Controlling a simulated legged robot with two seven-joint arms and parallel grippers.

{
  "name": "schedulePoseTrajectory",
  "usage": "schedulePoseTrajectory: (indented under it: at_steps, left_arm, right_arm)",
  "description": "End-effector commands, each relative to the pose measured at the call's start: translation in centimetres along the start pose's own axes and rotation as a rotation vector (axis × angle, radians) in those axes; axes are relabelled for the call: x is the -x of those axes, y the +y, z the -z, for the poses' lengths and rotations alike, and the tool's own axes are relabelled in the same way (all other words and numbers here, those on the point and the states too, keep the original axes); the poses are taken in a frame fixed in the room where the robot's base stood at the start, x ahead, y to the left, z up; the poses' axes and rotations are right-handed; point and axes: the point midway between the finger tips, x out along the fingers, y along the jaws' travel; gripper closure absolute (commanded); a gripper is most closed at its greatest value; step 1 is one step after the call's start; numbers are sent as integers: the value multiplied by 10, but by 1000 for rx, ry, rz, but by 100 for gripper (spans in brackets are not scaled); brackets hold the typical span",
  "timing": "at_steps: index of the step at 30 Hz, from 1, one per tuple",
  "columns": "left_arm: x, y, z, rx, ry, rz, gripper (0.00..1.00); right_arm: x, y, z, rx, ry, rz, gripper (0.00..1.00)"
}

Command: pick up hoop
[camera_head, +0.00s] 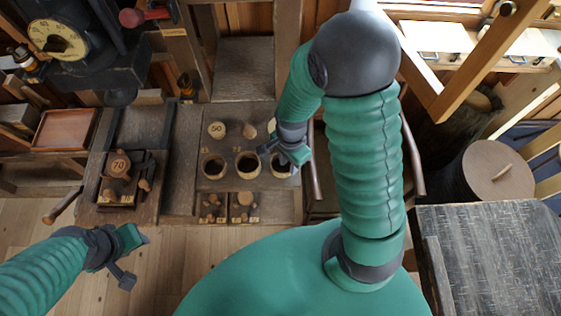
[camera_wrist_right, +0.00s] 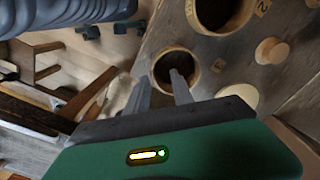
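Three round pale wooden rims with dark openings sit in a row on the grey wooden bench; I take the hoop to be the rightmost one (camera_head: 281,172), which also shows in the right wrist view (camera_wrist_right: 196,76). My right gripper (camera_head: 293,158) is over it and partly hides it. In the right wrist view its two fingers (camera_wrist_right: 161,82) are apart, with nothing seen between them but the rim's near side. One fingertip overlaps the dark opening; the other is outside the rim. I cannot tell whether they touch. My left gripper (camera_head: 136,258) is open and empty over the floor at lower left.
The middle rim (camera_head: 247,176) and left rim (camera_head: 213,177) stand close beside it. Behind them are pale round discs, one marked 50 (camera_head: 217,130). Small turned pieces (camera_head: 213,207) lie in front compartments. A knob marked 70 (camera_head: 118,165) stands left. A dark table (camera_head: 495,260) is at right.

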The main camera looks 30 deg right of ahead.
Motion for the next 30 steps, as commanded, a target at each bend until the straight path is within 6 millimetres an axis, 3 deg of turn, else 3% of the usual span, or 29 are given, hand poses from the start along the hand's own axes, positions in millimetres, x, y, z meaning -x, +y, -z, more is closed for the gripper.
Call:
schedulePoseTrajectory:
  at_steps: [3, 7, 12, 19, 30]
  left_arm:
    - [4, 0, 1, 0, 1, 0, 64]
    - [4, 0, 1, 0, 0, 0, 64]
    - [4, 0, 1, 0, 0, 0, 64]
    - [4, 0, 1, 0, 0, 0, 64]
    - [4, 0, 1, 0, 0, 0, 64]
  right_arm:
    - [-22, 4, -1, -1, -1, -4, 71]
    - [-33, 2, -1, 0, 0, -1, 71]
    - [-34, 0, 0, 0, 0, -1, 71]
    - [-33, 1, 0, 0, 0, 0, 100]
    - [-33, 0, 0, 0, 0, -1, 100]
